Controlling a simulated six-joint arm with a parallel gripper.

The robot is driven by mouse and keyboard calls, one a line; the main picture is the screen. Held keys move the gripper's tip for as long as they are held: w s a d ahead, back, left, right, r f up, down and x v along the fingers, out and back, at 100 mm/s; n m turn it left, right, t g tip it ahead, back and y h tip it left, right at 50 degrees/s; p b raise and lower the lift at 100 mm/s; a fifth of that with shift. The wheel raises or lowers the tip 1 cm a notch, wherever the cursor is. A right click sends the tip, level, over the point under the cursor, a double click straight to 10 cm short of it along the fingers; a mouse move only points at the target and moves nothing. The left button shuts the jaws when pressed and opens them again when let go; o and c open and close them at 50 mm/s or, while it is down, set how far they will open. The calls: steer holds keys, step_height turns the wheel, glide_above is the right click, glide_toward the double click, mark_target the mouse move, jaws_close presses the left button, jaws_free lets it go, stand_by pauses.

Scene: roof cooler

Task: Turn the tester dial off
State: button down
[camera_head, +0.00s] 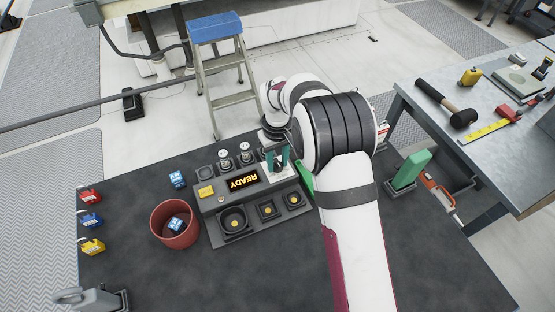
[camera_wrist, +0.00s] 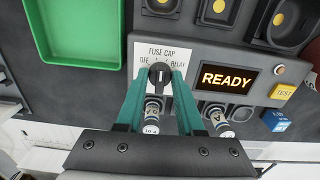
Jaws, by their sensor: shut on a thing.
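The tester (camera_head: 250,195) is a grey box on the dark bench, and its amber display (camera_wrist: 230,78) reads READY. Its dial (camera_wrist: 160,74) is a round black knob with a white mark, on a white label plate (camera_wrist: 148,53) with the words FUSE, CAP, OFF and RELAY. My gripper (camera_wrist: 159,78) reaches over the tester's top right in the head view, its teal fingers (camera_head: 278,160) on either side of the dial. It is shut on the dial. The white mark runs up and down in the wrist view; which word it points to is too small to tell.
Two fuses (camera_wrist: 152,118) stand in the tester near my fingers. A yellow TEST button (camera_head: 206,191) and sockets are also on it. A red bin (camera_head: 160,230) holds a blue relay. A green tray (camera_wrist: 112,35) lies beside the tester. Coloured parts (camera_head: 91,221) line the left edge.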

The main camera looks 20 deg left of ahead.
mark_target(277, 162)
steer(key=n, duration=0.5)
steer(key=shift+n, duration=0.3)
steer(key=n, duration=0.5)
steer(key=shift+n, duration=0.4)
steer(key=c, duration=0.5)
jaws_free()
step_height(277, 162, up, 16)
steer(key=shift+f, duration=0.1)
